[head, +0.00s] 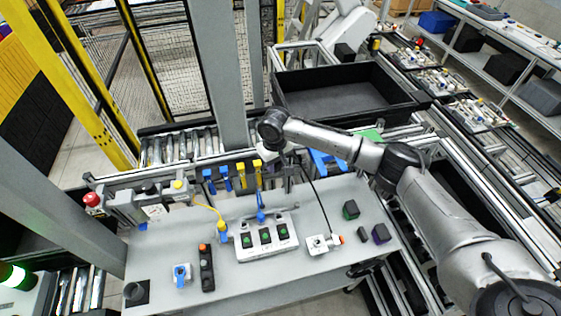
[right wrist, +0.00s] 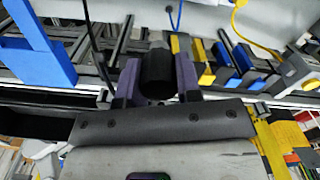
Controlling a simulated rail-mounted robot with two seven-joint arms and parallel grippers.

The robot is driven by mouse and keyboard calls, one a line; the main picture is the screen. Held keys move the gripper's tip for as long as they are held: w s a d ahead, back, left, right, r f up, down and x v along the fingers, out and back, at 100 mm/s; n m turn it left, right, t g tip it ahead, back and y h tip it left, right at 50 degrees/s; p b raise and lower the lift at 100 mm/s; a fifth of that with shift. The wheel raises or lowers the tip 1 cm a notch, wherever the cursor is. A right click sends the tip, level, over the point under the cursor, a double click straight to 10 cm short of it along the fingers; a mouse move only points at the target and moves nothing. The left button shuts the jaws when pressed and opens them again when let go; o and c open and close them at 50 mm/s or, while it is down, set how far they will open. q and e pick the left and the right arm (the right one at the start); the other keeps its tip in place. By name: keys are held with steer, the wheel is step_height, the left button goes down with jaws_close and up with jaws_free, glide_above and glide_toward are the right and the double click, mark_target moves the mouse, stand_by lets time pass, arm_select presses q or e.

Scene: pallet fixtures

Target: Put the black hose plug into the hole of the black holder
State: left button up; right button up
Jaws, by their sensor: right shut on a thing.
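My right gripper (head: 287,163) is over the back edge of the grey table (head: 310,279). In the right wrist view its purple fingers (right wrist: 157,80) are shut on a black cylindrical plug (right wrist: 157,68). A thin black hose (head: 317,205) runs from near the gripper to a white box (head: 318,244) on the table. Dark upright pieces (right wrist: 123,42) stand close to the plug in the wrist view; I cannot tell which is the black holder, and its hole does not show. The plug appears apart from them. My left gripper is not in view.
Yellow holders (head: 242,174) and blue holders (head: 209,181) line the back edge left of the gripper. A blue block (head: 326,163) stands to its right. A white switch box (head: 264,240), with blue and yellow cords nearby, sits mid-table. A black crate (head: 345,92) is behind.

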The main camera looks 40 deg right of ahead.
steer(key=s+a+n+b, duration=0.1)
steer(key=a+n+b, duration=0.95)
steer(key=a, duration=2.65)
steer(key=shift+m, duration=0.85)
steer(key=shift+s+f+b, duration=0.15)
steer(key=shift+f+b, duration=4.85)
steer(key=shift+f, duration=10.6)
